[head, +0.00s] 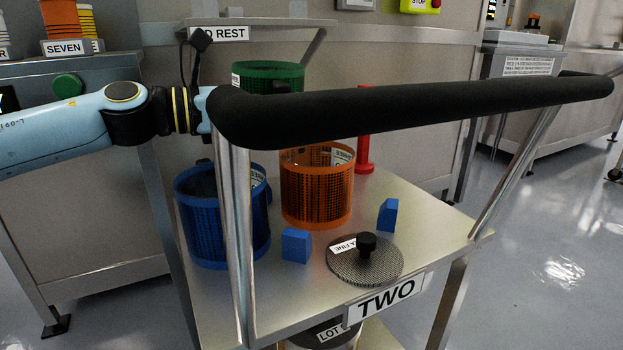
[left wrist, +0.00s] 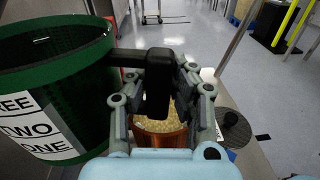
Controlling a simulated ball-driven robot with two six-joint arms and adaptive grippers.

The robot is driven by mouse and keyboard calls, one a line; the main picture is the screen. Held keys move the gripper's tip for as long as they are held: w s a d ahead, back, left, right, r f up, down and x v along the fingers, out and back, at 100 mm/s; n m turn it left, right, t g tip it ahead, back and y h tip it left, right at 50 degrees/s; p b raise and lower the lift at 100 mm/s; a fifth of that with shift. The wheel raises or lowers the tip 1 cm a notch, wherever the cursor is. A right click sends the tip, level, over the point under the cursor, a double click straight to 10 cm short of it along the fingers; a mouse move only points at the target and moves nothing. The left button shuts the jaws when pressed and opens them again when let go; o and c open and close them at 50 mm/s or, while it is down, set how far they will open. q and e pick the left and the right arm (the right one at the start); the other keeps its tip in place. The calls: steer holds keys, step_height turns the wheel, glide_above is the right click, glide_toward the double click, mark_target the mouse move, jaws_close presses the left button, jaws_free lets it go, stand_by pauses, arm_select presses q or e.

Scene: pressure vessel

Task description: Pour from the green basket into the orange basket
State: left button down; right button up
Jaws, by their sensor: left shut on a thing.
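The green basket (head: 262,75) is held up above the cart's back edge in the head view, partly behind the black push bar. In the left wrist view the green basket (left wrist: 85,75) fills the left side, roughly upright, with a number label. My left gripper (left wrist: 165,95) is shut on its black handle (left wrist: 157,72). In the head view the push bar hides the gripper. The orange basket (head: 316,195) stands upright on the cart. It also shows below the gripper in the left wrist view (left wrist: 160,142), with pale yellow grains inside. The green basket's contents are hidden. My right gripper is not in view.
The black push bar (head: 420,105) crosses above the cart top (head: 430,225). A blue basket (head: 222,220), two blue blocks (head: 297,246) (head: 388,215), a mesh lid with a knob (head: 365,262) and a red spool-like post (head: 364,150) surround the orange basket.

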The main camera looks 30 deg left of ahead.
mark_target(281, 83)
arm_select(q)
steer(key=shift+a+r+n+p, duration=0.15)
steer(key=shift+r+n+p, duration=0.15)
steer(key=shift+r+n, duration=0.15)
steer(key=shift+f, duration=0.15)
steer(key=shift+r+p, duration=0.95)
steer(key=shift+r, duration=0.7)
steer(key=shift+f, duration=0.1)
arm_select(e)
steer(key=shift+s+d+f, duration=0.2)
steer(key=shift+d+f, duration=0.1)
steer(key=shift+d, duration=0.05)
